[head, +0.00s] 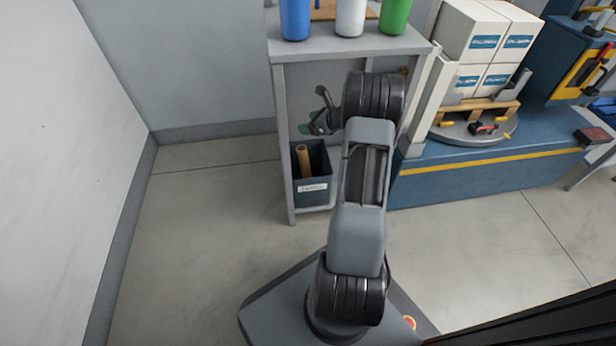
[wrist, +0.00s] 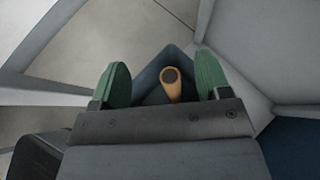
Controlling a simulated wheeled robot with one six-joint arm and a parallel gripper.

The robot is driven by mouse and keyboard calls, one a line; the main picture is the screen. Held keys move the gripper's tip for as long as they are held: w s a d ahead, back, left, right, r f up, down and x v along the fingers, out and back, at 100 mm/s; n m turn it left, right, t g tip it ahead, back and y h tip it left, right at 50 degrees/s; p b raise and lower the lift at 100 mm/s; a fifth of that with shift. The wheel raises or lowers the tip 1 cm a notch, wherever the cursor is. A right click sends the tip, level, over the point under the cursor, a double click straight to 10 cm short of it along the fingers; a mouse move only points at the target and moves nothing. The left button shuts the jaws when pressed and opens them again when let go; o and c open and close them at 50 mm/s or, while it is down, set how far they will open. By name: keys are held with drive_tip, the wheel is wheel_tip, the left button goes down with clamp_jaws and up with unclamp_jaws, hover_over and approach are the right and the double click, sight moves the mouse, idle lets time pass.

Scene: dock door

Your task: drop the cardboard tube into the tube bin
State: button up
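The cardboard tube (head: 303,161) is tan and stands a little tilted inside the dark tube bin (head: 313,190), its upper end showing near the rim. The bin has a white label and sits low in the grey shelf unit. My gripper (head: 309,127) is above the bin, partly hidden by my arm. In the wrist view, my gripper (wrist: 163,82) has its green fingers spread wide, with a gap on both sides of the tube (wrist: 172,84). The bin (wrist: 178,56) shows behind and below the fingers. The tube's lower end is hidden.
The grey shelf unit (head: 345,45) surrounds the bin, with blue, white and green containers on top. White boxes (head: 487,42) on a pallet stand on a round turntable at right. The floor (head: 195,210) left of the shelf is clear up to the wall.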

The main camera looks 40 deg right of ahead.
drive_tip(key=p+v, duration=0.4)
drive_tip(key=v, duration=0.9)
drive_tip(key=shift+s+d+r, duration=0.15)
drive_tip(key=shift+s, duration=0.2)
